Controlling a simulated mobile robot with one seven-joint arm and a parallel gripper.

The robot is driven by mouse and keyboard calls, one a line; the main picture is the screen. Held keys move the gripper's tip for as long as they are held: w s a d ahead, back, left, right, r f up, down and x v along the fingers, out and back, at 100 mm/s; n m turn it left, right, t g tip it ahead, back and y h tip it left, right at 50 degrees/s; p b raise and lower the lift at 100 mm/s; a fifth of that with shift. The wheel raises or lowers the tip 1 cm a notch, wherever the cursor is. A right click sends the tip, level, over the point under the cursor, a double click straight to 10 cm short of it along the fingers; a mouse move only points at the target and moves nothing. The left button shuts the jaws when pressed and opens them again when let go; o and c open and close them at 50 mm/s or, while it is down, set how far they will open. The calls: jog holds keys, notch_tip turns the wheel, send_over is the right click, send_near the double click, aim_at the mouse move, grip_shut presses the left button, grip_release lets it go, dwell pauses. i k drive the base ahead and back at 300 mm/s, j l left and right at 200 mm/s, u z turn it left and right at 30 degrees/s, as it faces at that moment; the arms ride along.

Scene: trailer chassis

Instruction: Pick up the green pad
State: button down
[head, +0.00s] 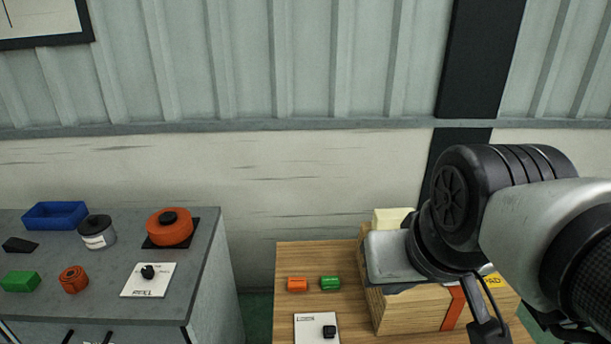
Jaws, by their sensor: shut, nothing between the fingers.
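Two green things show in the head view, and I cannot tell for certain which is the green pad. A small green piece (330,283) lies on the wooden table, just right of a similar orange piece (297,284). A larger green block (20,281) lies at the left on the grey cabinet. My gripper (487,328) shows only in part at the lower right, in front of the wooden box. It is shut and empty, to the right of both green things and apart from them. My arm hides part of the box.
The wooden table (290,260) holds a wooden box (405,312), and a white card (317,325) with a black knob. The grey cabinet (205,262) holds a blue tray (55,216), a grey canister (97,232) and orange round things. A gap separates cabinet and table.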

aim_at(328, 281)
jog(key=u, duration=0.9)
jog(key=k+l+u, duration=0.2)
jog(key=l+u, duration=0.2)
jog(key=k+l+u, duration=0.2)
jog(key=u, duration=0.15)
jog(key=k+l, duration=0.2)
